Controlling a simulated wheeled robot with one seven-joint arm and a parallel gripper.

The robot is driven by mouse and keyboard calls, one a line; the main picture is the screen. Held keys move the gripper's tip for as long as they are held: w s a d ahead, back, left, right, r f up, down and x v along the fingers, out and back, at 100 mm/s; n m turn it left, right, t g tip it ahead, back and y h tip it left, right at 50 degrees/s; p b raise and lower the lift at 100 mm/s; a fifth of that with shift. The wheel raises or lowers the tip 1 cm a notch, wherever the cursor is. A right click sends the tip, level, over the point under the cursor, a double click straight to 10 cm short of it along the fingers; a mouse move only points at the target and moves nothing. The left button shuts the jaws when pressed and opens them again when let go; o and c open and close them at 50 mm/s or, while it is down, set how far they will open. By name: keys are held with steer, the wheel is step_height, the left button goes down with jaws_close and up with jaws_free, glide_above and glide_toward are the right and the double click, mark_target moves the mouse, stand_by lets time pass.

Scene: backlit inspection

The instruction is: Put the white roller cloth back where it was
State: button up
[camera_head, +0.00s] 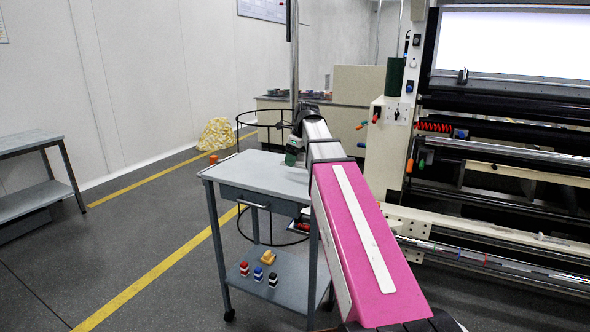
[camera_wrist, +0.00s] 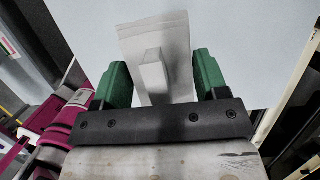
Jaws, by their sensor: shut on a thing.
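The white roller cloth (camera_wrist: 182,48) shows in the wrist view as a pale flat sheet with a block-like raised part, between the two green fingers of my gripper (camera_wrist: 160,82). My gripper is shut on it. In the head view my gripper (camera_head: 293,153) is over the rear right part of the grey cart top (camera_head: 240,168). I cannot make out the cloth there; my gripper and arm hide that spot. Whether the cloth touches the cart top is not clear.
A small orange thing (camera_head: 213,159) is at the cart top's left edge. The lower shelf (camera_head: 248,298) holds several small coloured items. A large roller machine (camera_head: 500,170) stands at right, a grey bench (camera_head: 30,145) at left.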

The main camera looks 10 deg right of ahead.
mark_target(295, 175)
steer(key=shift+w+d+f, duration=0.15)
steer(key=shift+w+f, duration=0.3)
steer(key=shift+w, duration=0.3)
steer(key=shift+f, duration=2)
steer(key=o, duration=0.9)
steer(key=shift+f, duration=0.1)
steer(key=v, duration=1.2)
